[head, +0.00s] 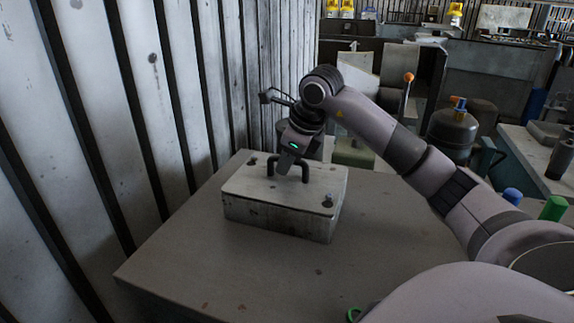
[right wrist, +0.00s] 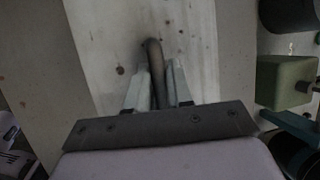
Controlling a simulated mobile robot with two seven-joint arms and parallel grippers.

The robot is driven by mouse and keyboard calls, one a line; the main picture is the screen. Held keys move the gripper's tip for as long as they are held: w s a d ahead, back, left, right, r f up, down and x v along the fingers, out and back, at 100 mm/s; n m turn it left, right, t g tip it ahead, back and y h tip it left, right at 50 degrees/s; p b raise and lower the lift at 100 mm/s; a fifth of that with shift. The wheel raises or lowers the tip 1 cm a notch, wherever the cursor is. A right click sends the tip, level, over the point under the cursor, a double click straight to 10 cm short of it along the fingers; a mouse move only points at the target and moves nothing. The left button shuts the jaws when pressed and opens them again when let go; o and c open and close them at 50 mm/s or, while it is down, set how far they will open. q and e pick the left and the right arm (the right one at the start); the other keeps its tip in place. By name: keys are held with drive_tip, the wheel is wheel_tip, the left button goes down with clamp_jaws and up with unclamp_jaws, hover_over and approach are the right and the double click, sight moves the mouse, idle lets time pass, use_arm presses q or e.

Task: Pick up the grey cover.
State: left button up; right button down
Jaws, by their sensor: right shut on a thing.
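The grey cover (head: 250,189) is a flat pale plate with stains on top of a box-shaped housing (head: 275,220) on the table. A dark bar handle (head: 304,172) stands up from it. My right gripper (head: 287,166) is above the cover and shut on the handle. In the right wrist view the handle (right wrist: 153,55) runs between the two fingers (right wrist: 155,88), with the cover's surface (right wrist: 105,40) behind it. The cover appears to rest on the housing; I cannot see a gap. A bolt-like knob (head: 328,200) shows near the cover's right corner. My left gripper is out of view.
The table (head: 215,270) is clear in front of the housing. A corrugated metal wall (head: 110,130) runs close along the left. A gas cylinder (head: 452,128) and machinery stand behind on the right. Blue and green bottle-like items (head: 553,208) are at the right.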

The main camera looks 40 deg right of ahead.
wheel_tip(320, 180, up, 28)
drive_tip(key=p, duration=0.8)
drive_tip(key=shift+f, duration=0.2)
idle(0.4)
